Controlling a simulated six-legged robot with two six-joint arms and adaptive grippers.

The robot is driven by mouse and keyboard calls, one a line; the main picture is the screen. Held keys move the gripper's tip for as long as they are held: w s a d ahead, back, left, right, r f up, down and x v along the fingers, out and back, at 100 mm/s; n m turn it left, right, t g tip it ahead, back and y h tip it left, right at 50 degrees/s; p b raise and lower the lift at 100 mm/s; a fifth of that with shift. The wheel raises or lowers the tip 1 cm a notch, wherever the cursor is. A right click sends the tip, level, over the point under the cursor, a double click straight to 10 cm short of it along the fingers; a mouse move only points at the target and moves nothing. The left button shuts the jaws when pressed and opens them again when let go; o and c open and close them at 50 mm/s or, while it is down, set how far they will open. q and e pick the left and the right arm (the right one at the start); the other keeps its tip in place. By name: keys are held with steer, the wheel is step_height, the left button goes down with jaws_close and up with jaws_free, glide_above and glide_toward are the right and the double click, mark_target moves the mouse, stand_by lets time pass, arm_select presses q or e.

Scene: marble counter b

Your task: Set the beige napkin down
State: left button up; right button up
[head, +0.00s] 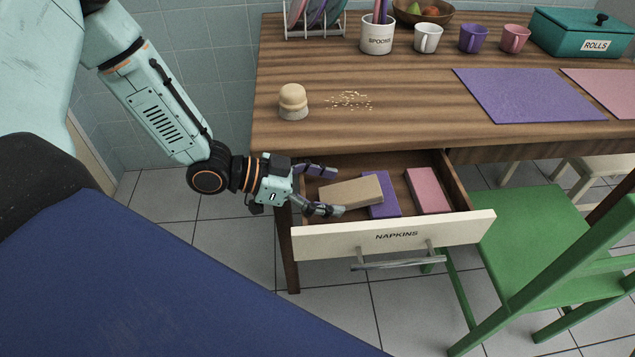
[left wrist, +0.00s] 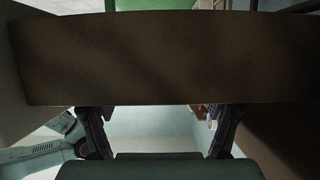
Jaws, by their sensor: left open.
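The beige napkin (head: 352,191) is a folded block in the open drawer (head: 395,239) labelled NAPKINS. It partly overlaps the purple napkin (head: 386,203); I cannot tell whether it rests flat. A pink napkin (head: 427,191) lies to the right. My left gripper (head: 338,191) is open, its two fingers apart on either side of the beige napkin's left end. In the left wrist view, a broad shadowed brown slab, apparently the beige napkin (left wrist: 160,60), spans just beyond the open fingers (left wrist: 161,115). My right gripper is not in view.
A beige shaker-like object (head: 293,102) and scattered crumbs (head: 350,100) are on the wooden table (head: 405,85) above the drawer. A purple mat (head: 525,95) lies further right. A green chair (head: 530,240) stands right of the drawer.

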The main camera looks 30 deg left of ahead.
mark_target(304, 192)
arm_select(q)
steer(key=p+v, duration=0.4)
steer(key=v, duration=0.1)
steer(key=shift+s+a+r+p, duration=0.15)
steer(key=shift+r+p, duration=0.15)
steer(key=shift+p, duration=0.05)
steer(key=p+v, duration=0.5)
steer(key=v, duration=0.1)
steer(key=shift+s+a+p, duration=0.15)
steer(key=shift+s+p, duration=0.05)
steer(key=shift+p, duration=0.15)
steer(key=shift+w+f, duration=0.1)
steer(key=shift+f, duration=0.15)
steer(key=b+x, duration=0.7)
steer(key=shift+f, duration=0.1)
steer(key=b+x, duration=0.2)
steer(key=x, duration=0.1)
steer(key=shift+w+d+b, duration=0.35)
steer(key=shift+d+b, duration=0.15)
steer(key=shift+b, duration=0.1)
